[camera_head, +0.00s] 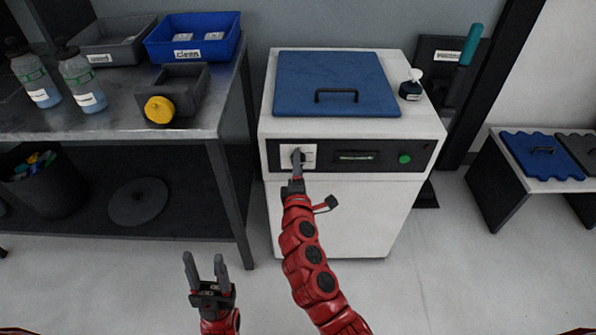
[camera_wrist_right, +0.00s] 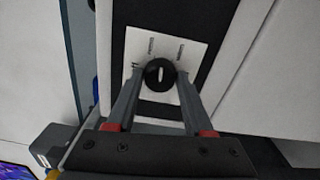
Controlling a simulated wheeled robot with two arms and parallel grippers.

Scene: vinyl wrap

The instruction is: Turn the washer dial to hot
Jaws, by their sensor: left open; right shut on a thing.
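The white washer (camera_head: 345,215) stands in the middle of the head view with a blue lid and a black front panel. The round black dial (camera_wrist_right: 160,75) sits on a white label plate (camera_wrist_right: 172,42) at the panel's left end. A white mark runs along the dial's face. The small print on the plate is too blurred to read. My right gripper (camera_wrist_right: 158,85) is shut on the dial, one finger on each side; in the head view its fingers (camera_head: 297,160) cover most of it. My left gripper (camera_head: 206,262) is open and empty, low in front of the table.
A metal table (camera_head: 120,125) with bins and bottles is at left. A low bench (camera_head: 540,180) is at right.

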